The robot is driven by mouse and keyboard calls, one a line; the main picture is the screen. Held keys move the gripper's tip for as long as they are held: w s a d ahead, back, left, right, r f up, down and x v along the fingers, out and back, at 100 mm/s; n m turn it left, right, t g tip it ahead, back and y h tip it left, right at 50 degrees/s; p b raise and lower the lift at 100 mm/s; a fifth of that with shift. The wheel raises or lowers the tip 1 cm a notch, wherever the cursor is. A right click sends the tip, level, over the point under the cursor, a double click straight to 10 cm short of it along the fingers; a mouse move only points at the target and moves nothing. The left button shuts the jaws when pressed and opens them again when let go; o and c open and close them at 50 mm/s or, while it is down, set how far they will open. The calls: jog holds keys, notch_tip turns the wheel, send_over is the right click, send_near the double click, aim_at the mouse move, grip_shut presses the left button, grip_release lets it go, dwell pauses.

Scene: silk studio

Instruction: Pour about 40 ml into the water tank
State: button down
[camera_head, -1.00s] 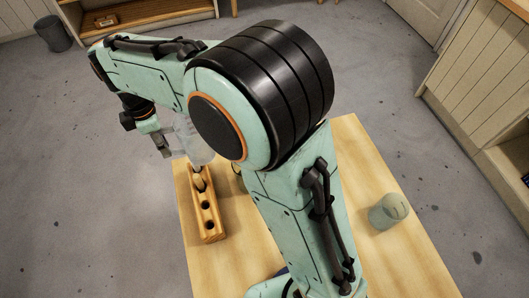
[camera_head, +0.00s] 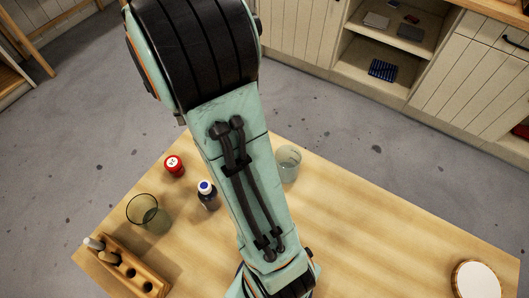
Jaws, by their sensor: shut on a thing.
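My gripper is not in view; my arm rises from the table's front and runs out of the top of the picture, hiding a strip of the table. Two see-through vessels stand upright on the table: a greenish glass (camera_head: 148,213) on the left and a pale frosted cup (camera_head: 288,163) just right of my arm. I cannot tell which of them, if either, is the water tank. Their fill levels are not clear.
A wooden rack (camera_head: 148,284) with holes stands at the table's left corner. A red-topped jar (camera_head: 174,166) and a dark blue bottle (camera_head: 208,198) stand near the glass. A white round dish (camera_head: 478,281) lies far right. The table (camera_head: 380,235) between is clear.

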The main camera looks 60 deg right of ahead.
jog(key=s+d, duration=0.1)
jog(key=d, duration=0.1)
jog(key=s+d+m, duration=0.1)
jog(key=s+d, duration=0.1)
jog(key=s+d+m, duration=0.1)
jog(key=d, duration=0.1)
jog(key=shift+s, duration=0.25)
notch_tip(320, 180, down, 18)
jog(key=shift+r, duration=0.25)
jog(key=shift+r, duration=0.1)
jog(key=shift+s+d+r+t+y, duration=0.2)
jog(key=shift+s+r+t+y, duration=0.25)
jog(key=shift+r+t, duration=0.35)
jog(key=s+d+r+t+y, duration=0.2)
jog(key=s+r+t, duration=0.4)
jog(key=r+t, duration=0.3)
jog(key=shift+s+r+t+y, duration=0.25)
jog(key=shift+r+t+y, duration=0.05)
jog(key=shift+r+y, duration=0.25)
jog(key=shift+s+d+t, duration=0.1)
jog(key=shift+s+t, duration=0.05)
jog(key=shift+t, duration=0.15)
